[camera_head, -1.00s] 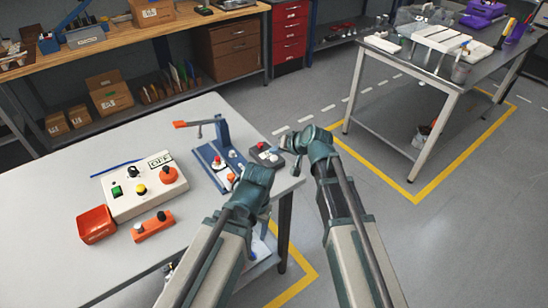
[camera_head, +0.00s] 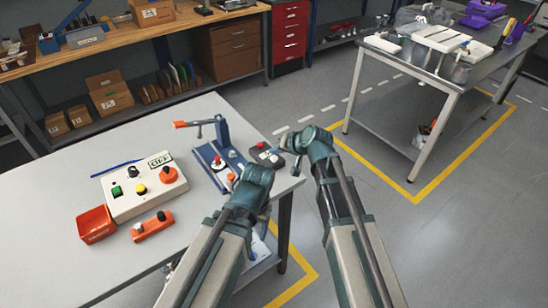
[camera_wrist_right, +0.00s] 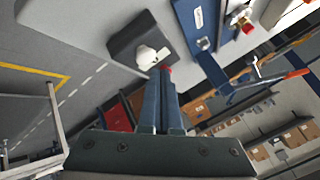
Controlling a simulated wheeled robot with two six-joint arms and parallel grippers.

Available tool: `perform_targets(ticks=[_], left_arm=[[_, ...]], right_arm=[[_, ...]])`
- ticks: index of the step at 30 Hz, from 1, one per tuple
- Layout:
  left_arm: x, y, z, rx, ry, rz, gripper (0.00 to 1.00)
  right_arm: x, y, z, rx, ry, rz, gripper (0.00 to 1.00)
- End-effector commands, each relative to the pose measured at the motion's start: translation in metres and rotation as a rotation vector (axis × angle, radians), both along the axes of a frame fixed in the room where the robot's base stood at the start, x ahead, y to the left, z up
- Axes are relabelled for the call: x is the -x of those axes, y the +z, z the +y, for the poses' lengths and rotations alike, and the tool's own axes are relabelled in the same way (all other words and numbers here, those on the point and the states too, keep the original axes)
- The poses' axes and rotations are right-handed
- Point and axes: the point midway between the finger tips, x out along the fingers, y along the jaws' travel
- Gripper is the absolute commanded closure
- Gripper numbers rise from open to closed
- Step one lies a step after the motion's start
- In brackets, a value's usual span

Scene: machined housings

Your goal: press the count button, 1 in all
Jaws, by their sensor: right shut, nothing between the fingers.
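A small dark box (camera_head: 268,156) sits at the far right corner of the pale table. It has a white domed button and a red spot on top; I cannot read a label saying which is the count button. In the right wrist view the box (camera_wrist_right: 140,45) and its white button (camera_wrist_right: 150,57) show close up. My right gripper (camera_wrist_right: 163,72) is shut and empty, its tips beside the white button and over the red spot; contact is unclear. In the head view the right gripper (camera_head: 284,142) is beside the box. My left gripper's fingers are hidden behind its wrist.
A blue fixture (camera_head: 212,165) with an orange-handled clamp stands left of the box. A steel table (camera_head: 440,75) stands right.

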Motion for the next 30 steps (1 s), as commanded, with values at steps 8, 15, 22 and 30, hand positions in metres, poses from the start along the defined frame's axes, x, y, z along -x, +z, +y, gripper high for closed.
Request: perform_targets(ticks=[8, 15, 22, 30], left_arm=[[0.0, -0.0004, -0.0001, 0.0, 0.0, 0.0, 0.36], [0.0, -0.0083, 0.0, 0.0, 0.0, 0.0, 0.36], [0.0, -0.0083, 0.0, 0.0, 0.0, 0.0, 0.36], [0.0, -0.0092, 0.0, 0.0, 0.0, 0.0, 0.36]], right_arm=[[0.0, -0.0004, 0.0, 0.0, 0.0, 0.0, 1.0], [0.0, -0.0082, 0.0, 0.0, 0.0, 0.0, 1.0], [0.0, -0.0082, 0.0, 0.0, 0.0, 0.0, 1.0], [0.0, -0.0091, 0.0, 0.0, 0.0, 0.0, 1.0]])
